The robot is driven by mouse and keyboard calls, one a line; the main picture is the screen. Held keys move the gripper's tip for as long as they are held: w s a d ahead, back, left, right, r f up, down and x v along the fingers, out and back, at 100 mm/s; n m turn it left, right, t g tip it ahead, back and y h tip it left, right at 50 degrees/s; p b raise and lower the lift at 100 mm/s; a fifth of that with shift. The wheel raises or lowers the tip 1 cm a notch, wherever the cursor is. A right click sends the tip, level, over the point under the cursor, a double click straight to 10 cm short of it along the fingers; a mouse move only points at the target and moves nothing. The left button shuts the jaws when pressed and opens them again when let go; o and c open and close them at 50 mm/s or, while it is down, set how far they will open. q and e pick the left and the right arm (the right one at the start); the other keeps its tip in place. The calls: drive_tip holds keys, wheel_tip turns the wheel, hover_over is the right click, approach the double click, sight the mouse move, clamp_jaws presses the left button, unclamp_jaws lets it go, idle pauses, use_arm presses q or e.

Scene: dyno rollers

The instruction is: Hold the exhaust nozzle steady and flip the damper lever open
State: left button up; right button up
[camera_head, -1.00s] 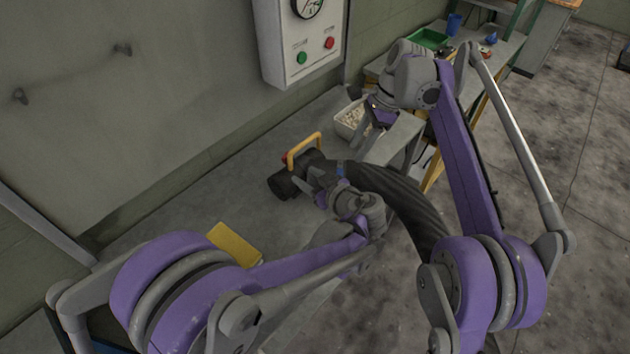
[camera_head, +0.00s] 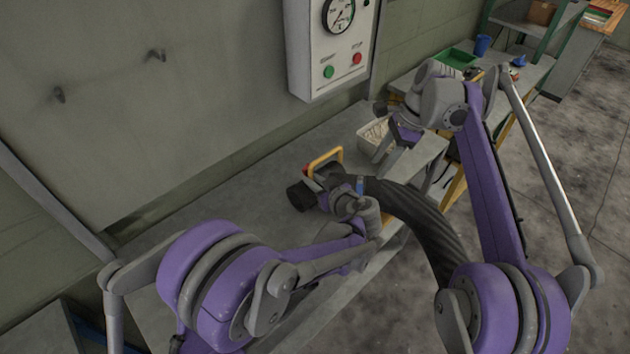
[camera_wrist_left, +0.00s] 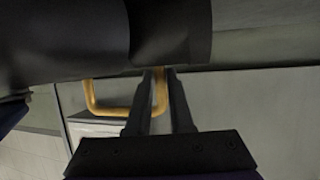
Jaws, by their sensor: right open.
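The black exhaust nozzle (camera_head: 300,197) lies above the bench at the end of a thick black hose (camera_head: 435,220) in the head view. A yellow U-shaped handle (camera_head: 326,157) stands up on it, with a small red part (camera_head: 307,171) beside it. I cannot make out the lever clearly.
A grey bench (camera_head: 225,195) runs along the wall, mostly bare. A white bin (camera_head: 373,138) stands behind the right gripper. A wall panel (camera_head: 318,55) has a gauge, a green button and a red button. A green tray (camera_head: 457,60) is on the farther table.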

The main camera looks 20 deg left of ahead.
drive_tip(key=shift+c, duration=0.3)
idle(1.1)
drive_tip(key=shift+c, duration=1.3)
drive_tip(key=shift+a+n, duration=0.1)
drive_tip(key=shift+n, duration=0.8)
drive_tip(key=c, duration=0.5)
drive_tip(key=n, duration=0.4)
drive_tip(key=shift+s+a, duration=0.15)
clamp_jaws()
drive_tip(key=n, duration=0.9)
drive_tip(key=s+a+n, duration=0.1)
drive_tip(key=n, duration=0.8)
drive_tip(key=n+t, duration=0.1)
drive_tip(key=n, duration=0.8)
drive_tip(key=shift+s+a+r, duration=0.2)
drive_tip(key=shift+s+a, duration=0.05)
drive_tip(key=shift+a, duration=0.1)
